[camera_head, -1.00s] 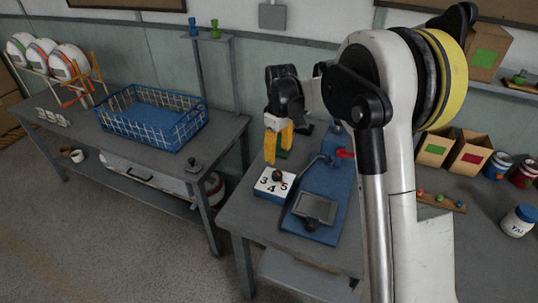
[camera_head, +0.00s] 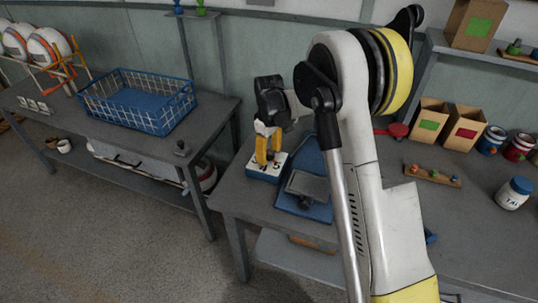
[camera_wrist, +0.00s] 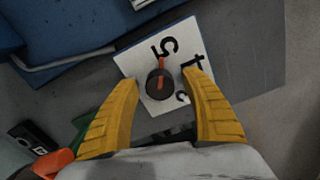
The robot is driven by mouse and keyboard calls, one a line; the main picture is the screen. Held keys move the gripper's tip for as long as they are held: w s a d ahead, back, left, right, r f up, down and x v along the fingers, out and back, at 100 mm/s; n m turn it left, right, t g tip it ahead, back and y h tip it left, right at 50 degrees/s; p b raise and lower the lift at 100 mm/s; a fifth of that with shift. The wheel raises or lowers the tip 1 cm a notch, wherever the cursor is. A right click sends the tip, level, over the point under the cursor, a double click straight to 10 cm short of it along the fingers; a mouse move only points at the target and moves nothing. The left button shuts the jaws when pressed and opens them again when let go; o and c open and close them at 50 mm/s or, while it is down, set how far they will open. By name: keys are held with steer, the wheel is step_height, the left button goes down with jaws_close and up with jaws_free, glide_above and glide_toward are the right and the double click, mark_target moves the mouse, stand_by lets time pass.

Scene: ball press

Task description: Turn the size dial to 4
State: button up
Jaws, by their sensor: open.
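The size dial is a dark round knob (camera_wrist: 159,84) with an orange pointer line, on a white plate (camera_wrist: 140,62) marked 3, 4 and 5. In the wrist view the pointer line points up toward the 5; the 4 lies to the right of it. In the head view the white plate tops a small blue box (camera_head: 262,177) beside the blue press (camera_head: 307,160). My gripper (camera_wrist: 160,79) is open, its yellow fingers on either side of the knob with gaps to it. In the head view my gripper (camera_head: 267,162) hides the knob and part of the numbers.
The press's grey plate (camera_head: 308,186) is just right of the dial. A blue wire basket (camera_head: 140,100) stands on the left table. Open cardboard boxes (camera_head: 464,130), jars (camera_head: 515,192) and a pegged wooden strip (camera_head: 432,175) stand to the right.

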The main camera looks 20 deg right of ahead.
steer(key=c, duration=1.2)
steer(key=shift+m, duration=0.3)
steer(key=m+p, duration=0.1)
steer(key=m, duration=1)
